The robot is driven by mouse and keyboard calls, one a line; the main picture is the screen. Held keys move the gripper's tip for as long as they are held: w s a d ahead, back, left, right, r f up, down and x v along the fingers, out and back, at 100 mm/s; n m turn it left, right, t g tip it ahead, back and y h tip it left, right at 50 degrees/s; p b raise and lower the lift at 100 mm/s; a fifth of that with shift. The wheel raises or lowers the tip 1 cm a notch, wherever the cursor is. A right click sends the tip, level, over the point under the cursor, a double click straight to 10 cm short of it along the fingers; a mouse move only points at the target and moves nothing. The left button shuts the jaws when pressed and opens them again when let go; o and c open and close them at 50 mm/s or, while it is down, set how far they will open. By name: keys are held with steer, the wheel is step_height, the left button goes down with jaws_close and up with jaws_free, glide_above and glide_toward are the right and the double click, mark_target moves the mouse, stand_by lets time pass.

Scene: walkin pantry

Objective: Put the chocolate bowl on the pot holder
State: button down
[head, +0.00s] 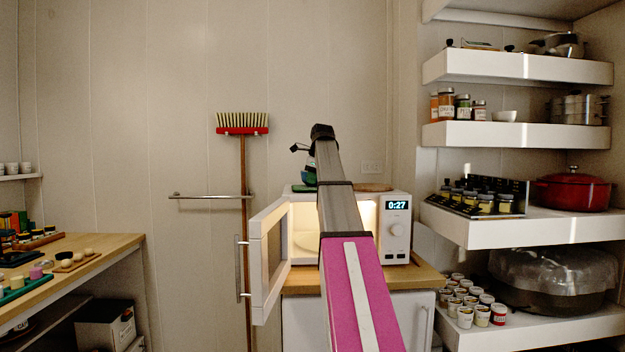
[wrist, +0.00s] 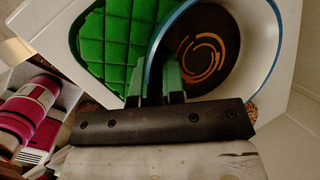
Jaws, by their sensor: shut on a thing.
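The chocolate bowl (wrist: 222,50) has a pale blue rim and a dark inside with an orange swirl. My gripper (wrist: 155,85) is shut on its rim, one finger on each side of the wall. The pot holder (wrist: 112,45) is green and quilted; it lies left of the bowl in the wrist view, and the bowl covers its right part from this angle. Whether the bowl touches it I cannot tell. In the head view my gripper is mostly hidden behind my arm, above the microwave (head: 397,205).
The microwave door (head: 267,250) stands open to the left, with the inside lit. A flat brown round thing (head: 374,187) lies on the microwave's top right. A broom (head: 242,130) leans on the wall at left. Loaded shelves (head: 520,230) stand at right, a wooden counter (head: 95,245) at left.

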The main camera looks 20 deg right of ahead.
steer(key=shift+f, duration=0.15)
steer(key=c, duration=1.2)
jaws_free()
steer(key=v, duration=1.2)
